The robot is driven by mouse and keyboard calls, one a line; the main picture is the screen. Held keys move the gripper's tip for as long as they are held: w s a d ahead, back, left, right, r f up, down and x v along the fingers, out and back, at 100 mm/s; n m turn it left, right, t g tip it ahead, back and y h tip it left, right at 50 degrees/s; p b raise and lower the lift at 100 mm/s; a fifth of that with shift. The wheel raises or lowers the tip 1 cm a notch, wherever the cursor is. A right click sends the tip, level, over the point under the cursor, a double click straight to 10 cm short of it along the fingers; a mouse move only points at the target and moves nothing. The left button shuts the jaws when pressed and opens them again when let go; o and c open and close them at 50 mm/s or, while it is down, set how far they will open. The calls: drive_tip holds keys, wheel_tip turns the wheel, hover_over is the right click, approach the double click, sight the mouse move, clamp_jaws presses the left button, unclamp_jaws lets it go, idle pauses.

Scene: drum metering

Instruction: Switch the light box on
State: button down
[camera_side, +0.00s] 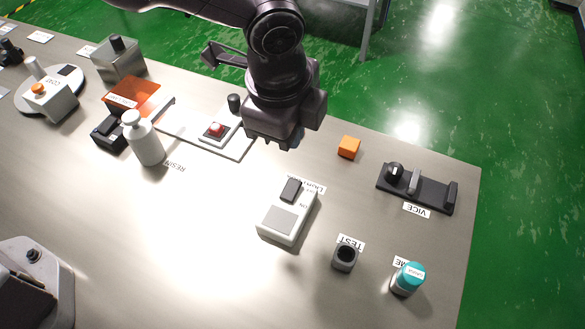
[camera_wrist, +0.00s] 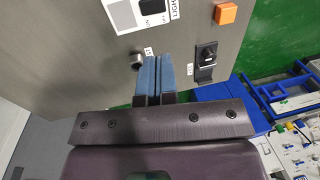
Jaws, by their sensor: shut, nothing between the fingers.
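The light box (camera_side: 288,212) is a white box with a grey panel on top and a dark rocker switch (camera_side: 291,190) at its far end, near an ON mark. I cannot tell which way the rocker is tilted. In the wrist view the light box (camera_wrist: 122,14) is cut off by the top edge, with part of its dark switch (camera_wrist: 152,5) showing beside the label. My gripper (camera_side: 294,141) is above the table, beyond the switch and apart from it. Its blue fingers are together and empty in the wrist view (camera_wrist: 159,60).
An orange cube (camera_side: 348,147) and the black vice (camera_side: 418,188) are right of the light box. A dark TEST cup (camera_side: 345,256) and a teal-capped jar (camera_side: 408,278) stand at front right. A white bottle (camera_side: 143,138) and a red button (camera_side: 215,129) are to the left.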

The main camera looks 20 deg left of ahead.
sight(294, 183)
drive_tip(key=f, duration=0.4)
drive_tip(key=w+f, duration=0.1)
drive_tip(key=f, duration=0.4)
drive_tip(key=w+f, duration=0.1)
drive_tip(key=f, duration=0.3)
drive_tip(key=shift+w+f, duration=0.1)
drive_tip(key=shift+f, duration=0.3)
drive_tip(key=shift+w+a+f+g, duration=0.1)
drive_tip(key=shift+w+f+g, duration=0.1)
drive_tip(key=shift+f+g, duration=0.35)
drive_tip(key=shift+w+f+g, duration=0.15)
drive_tip(key=shift+f+g, duration=0.05)
drive_tip(key=shift+g, duration=0.55)
drive_tip(key=shift+s+r, duration=0.15)
drive_tip(key=shift+s, duration=0.8)
wheel_tip(294, 183, up, 15)
drive_tip(key=w, duration=0.2)
drive_tip(key=shift+w, duration=0.1)
